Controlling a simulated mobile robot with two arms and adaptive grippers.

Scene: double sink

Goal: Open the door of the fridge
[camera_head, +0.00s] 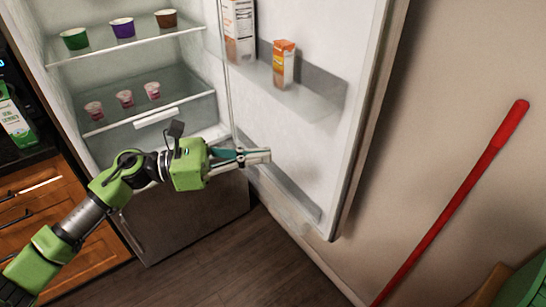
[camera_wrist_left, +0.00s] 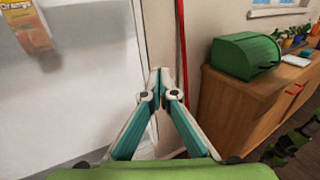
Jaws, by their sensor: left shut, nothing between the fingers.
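The fridge (camera_head: 75,105) stands open in the head view, with its shelves and contents in plain sight. Its white door (camera_head: 330,55) is swung wide to the right, inner side facing me, close to the wall. My left gripper (camera_head: 268,155) is shut and empty in front of the door's inner side, near the lower door shelf. I cannot tell whether it touches the door. In the left wrist view the shut fingertips (camera_wrist_left: 160,72) point past the edge of the door (camera_wrist_left: 95,90), which fills the left side. My right gripper is in neither view.
Cups and small pots sit on the fridge shelves; cartons (camera_head: 284,64) stand in the door shelf. A red pole (camera_head: 455,200) leans on the right wall. Wooden drawers (camera_head: 50,205) are at left. A wooden cabinet (camera_wrist_left: 235,105) bears a green bread box (camera_wrist_left: 245,53). Floor (camera_head: 220,265) is clear below.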

